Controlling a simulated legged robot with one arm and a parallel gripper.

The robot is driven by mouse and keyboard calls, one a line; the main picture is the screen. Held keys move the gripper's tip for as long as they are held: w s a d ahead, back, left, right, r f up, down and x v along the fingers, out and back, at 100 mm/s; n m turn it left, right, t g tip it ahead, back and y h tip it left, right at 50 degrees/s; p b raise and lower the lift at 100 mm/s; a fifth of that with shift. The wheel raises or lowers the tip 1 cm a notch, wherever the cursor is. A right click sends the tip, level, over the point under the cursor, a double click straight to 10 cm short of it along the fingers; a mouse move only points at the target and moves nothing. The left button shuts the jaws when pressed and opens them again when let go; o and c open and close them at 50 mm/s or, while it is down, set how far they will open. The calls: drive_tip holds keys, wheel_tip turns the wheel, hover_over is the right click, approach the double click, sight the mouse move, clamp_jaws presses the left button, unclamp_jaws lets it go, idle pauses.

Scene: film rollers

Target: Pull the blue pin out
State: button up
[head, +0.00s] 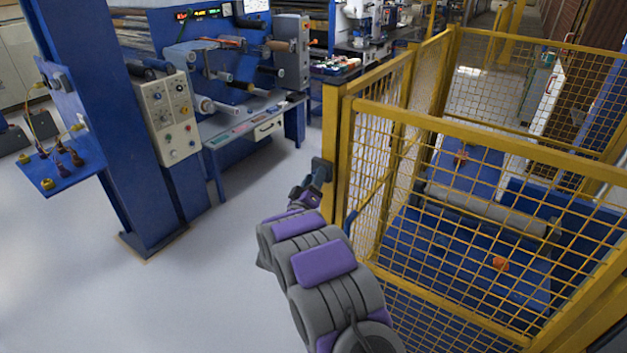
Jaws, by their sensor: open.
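My purple-and-grey arm reaches up from the bottom middle toward the yellow mesh cage (334,150). My gripper (311,184) is open at the arm's far end, close to the cage's corner post. A small dark blue-grey fitting (321,166) sits on that post, right at my fingertips; it may be the blue pin or its latch. I cannot tell whether my fingers touch it or are around it. A thin blue rod (348,222) stands along the cage beside my arm; its lower part is hidden.
Blue machinery with a grey roller (480,208) stands inside the cage. A blue column (118,130) with a control panel (165,115) and a small blue shelf (62,172) stands left. A film-roller machine (215,70) is behind. White floor (110,300) is clear at lower left.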

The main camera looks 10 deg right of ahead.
drive_tip(key=shift+c, duration=0.2)
clamp_jaws()
drive_tip(key=shift+s, duration=0.1)
drive_tip(key=shift+s+a+f+p, duration=0.1)
drive_tip(key=shift+s+a+p, duration=0.5)
drive_tip(key=shift+p, duration=0.25)
drive_tip(key=shift+o, duration=0.2)
unclamp_jaws()
drive_tip(key=shift+w+a, duration=0.1)
